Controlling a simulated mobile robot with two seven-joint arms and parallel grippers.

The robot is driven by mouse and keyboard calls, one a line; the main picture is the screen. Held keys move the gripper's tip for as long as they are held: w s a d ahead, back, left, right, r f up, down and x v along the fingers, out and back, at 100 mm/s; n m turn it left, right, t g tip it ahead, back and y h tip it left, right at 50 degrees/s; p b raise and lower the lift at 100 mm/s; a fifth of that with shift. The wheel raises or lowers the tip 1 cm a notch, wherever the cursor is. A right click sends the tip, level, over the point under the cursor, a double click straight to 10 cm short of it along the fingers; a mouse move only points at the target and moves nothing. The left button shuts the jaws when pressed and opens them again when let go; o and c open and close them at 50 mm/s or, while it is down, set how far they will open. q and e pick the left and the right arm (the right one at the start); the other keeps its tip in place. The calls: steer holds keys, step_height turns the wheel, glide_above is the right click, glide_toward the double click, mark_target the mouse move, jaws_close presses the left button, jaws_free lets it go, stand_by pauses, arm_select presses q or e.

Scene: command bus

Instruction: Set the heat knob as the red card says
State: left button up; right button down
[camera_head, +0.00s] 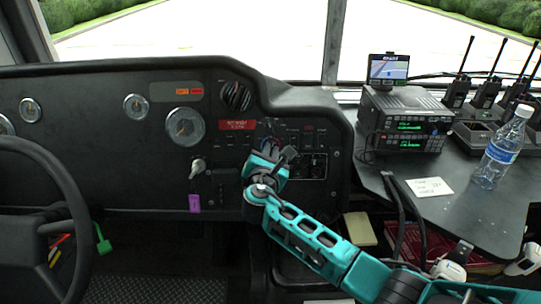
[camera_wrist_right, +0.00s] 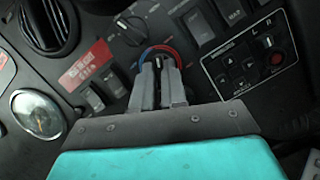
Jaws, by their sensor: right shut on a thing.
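The heat knob (camera_wrist_right: 156,62) sits inside a blue and red ring (camera_wrist_right: 174,51) on the black dash panel. My right gripper (camera_wrist_right: 158,75) is shut on the knob, its two grey fingers on either side of it. In the head view my right gripper (camera_head: 270,155) hides most of the knob against the panel. The red card (camera_head: 237,125) is on the dash just left of it and also shows in the right wrist view (camera_wrist_right: 86,65); its white writing is too small to read. My left gripper is not in view.
Switches (camera_wrist_right: 199,27) and a mirror control with a red button (camera_wrist_right: 277,58) are close by on the panel. A steering wheel (camera_head: 70,185) stands at the left. A radio (camera_head: 405,120), water bottle (camera_head: 503,150) and handheld radios (camera_head: 489,88) stand on the right shelf.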

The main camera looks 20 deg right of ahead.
steer(key=m+g+h, duration=0.1)
steer(key=m, duration=0.4)
steer(key=shift+w+a, duration=0.1)
steer(key=m, duration=0.2)
steer(key=m+g, duration=0.1)
steer(key=m, duration=0.1)
steer(key=shift+r+m+g+h, duration=0.2)
steer(key=shift+m+g+h, duration=0.1)
steer(key=m+g, duration=0.1)
steer(key=m, duration=0.4)
steer(key=shift+r+p, duration=0.15)
steer(key=shift+p, duration=0.15)
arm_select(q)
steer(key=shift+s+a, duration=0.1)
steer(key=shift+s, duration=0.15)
arm_select(e)
steer(key=shift+w+m+g+y, duration=0.1)
steer(key=shift+m+g+y, duration=0.35)
steer(key=shift+m, duration=0.65)
arm_select(q)
steer(key=shift+p, duration=0.3)
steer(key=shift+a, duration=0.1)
arm_select(e)
steer(key=c, duration=1.2)
jaws_free()
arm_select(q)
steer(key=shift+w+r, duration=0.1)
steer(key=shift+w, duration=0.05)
